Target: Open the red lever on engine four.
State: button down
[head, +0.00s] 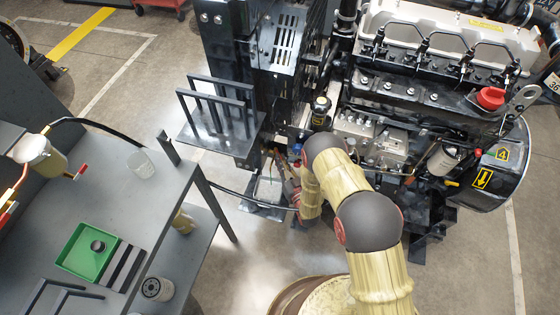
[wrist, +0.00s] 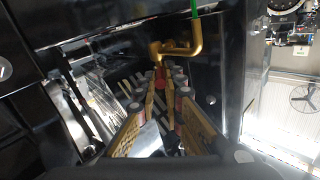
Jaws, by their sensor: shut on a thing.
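Engine four (head: 400,95), a black and silver diesel engine with a yellow "4" label (head: 502,154), stands at the right in the head view. In the wrist view a brass valve (wrist: 182,48) sits ahead of my fingers, with a green strip above it. The red lever (wrist: 160,77) shows as a small red piece below the brass, between my fingertips. My gripper (wrist: 166,86) has its two fingers close around this red piece, shut on it. In the head view my gripper (head: 281,166) reaches low beside the black frame left of the engine; the lever cannot be made out there.
A black frame (head: 228,65) with a ledge (head: 205,135) stands close to the gripper. A grey table (head: 110,195) at the left holds a green tray (head: 70,255) and a clear cup (head: 141,163). A black cable runs between table and gripper. Open floor lies at upper left.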

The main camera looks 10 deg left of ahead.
dwell(0.4)
jog(key=c, duration=2.2)
grip_release()
jog(key=shift+w, duration=0.1)
jog(key=shift+o, duration=0.2)
jog(key=v, duration=1.2)
jog(key=shift+d, duration=0.1)
